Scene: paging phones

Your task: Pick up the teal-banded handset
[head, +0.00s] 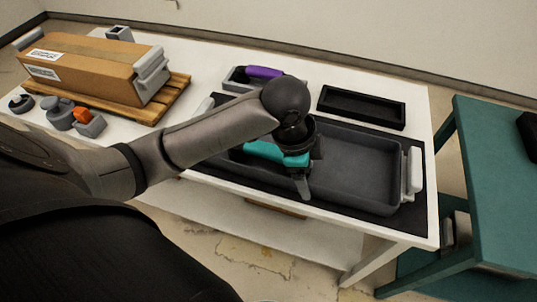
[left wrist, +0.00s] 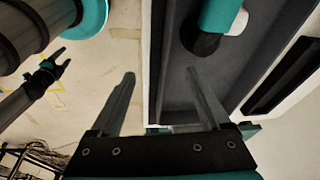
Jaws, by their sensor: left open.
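The teal-banded handset (head: 262,150) lies in the large dark grey tray (head: 365,160); my left arm and gripper partly cover it in the head view. In the left wrist view its teal band (left wrist: 220,14) shows at the top, with a dark end and a white part beside it. My left gripper (head: 302,188) is over the tray, pointing down, just right of the handset. Its fingers (left wrist: 165,85) are apart and empty, and the handset lies beyond their tips, not between them. My right gripper (left wrist: 58,62) shows small at the left wrist view's left, its fingers apart.
A purple-banded handset (head: 263,72) lies in a smaller grey tray behind my arm. An empty black tray (head: 362,106) stands at the back right. A cardboard box (head: 85,67) sits on a wooden pallet at the left. A teal table (head: 495,180) stands at the right.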

